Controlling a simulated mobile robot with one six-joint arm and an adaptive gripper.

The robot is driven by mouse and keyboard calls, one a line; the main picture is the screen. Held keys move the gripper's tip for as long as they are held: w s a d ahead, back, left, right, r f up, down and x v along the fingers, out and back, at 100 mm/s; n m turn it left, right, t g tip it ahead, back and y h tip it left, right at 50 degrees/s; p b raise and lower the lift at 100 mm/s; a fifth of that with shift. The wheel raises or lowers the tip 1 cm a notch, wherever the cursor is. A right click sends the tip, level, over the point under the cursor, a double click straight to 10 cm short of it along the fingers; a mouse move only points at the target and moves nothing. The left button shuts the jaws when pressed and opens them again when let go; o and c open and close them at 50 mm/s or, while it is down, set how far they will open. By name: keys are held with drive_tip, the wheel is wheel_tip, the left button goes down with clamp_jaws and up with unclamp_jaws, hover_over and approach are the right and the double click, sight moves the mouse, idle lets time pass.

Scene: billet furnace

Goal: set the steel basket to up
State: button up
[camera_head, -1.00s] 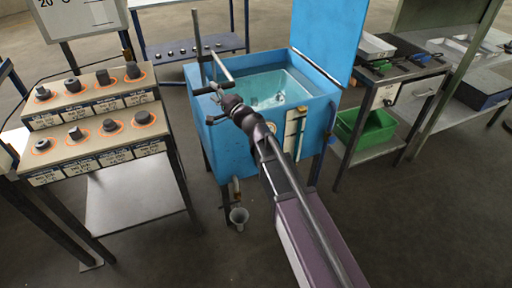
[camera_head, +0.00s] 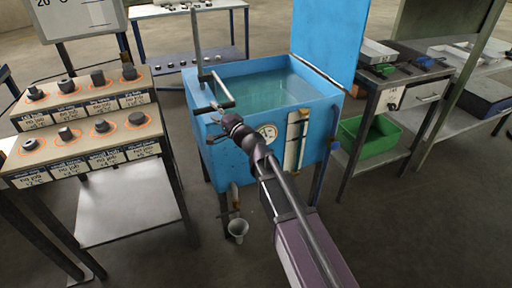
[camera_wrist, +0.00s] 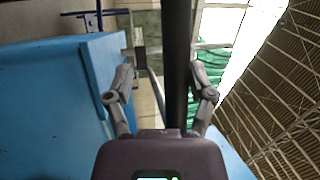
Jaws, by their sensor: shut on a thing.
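The blue tank (camera_head: 232,158) holds clear teal water (camera_head: 268,92). I cannot make out the steel basket in it. A dark upright post (camera_head: 196,45) stands at the tank's left side, with a crank-like bar (camera_head: 214,90) around it near the rim. My gripper (camera_head: 232,122) is at the front left rim, by the lower end of this bar. In the wrist view my gripper (camera_wrist: 163,85) has a finger on each side of a long dark bar (camera_wrist: 178,45) and is shut on it. Where the bar joins the basket is hidden.
The tank's blue lid (camera_head: 325,35) stands open at the back right. A gauge (camera_head: 267,132) is on the front. A stand with several dark parts (camera_head: 85,125) is at left. A green bin (camera_head: 370,137) sits under the right bench. A funnel (camera_head: 238,228) hangs below the tank.

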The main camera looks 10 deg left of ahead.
drive_tip(key=s+d+f+n+g+h+p, duration=0.1)
drive_tip(key=s+d+n+g+p, duration=0.2)
drive_tip(key=s+d, duration=0.2)
drive_tip(key=s+d+f+n+g+h+p, duration=0.1)
drive_tip(key=s+d+n+g+p, duration=0.1)
drive_tip(key=d, duration=0.8)
drive_tip(key=shift+s+d+n+g+h+p, duration=0.2)
drive_tip(key=shift+s+n+g+h+p, duration=0.35)
drive_tip(key=shift+s+p, duration=0.95)
drive_tip(key=shift+s+f+b, duration=0.1)
drive_tip(key=shift+s+b, duration=0.15)
drive_tip(key=shift+b, duration=0.05)
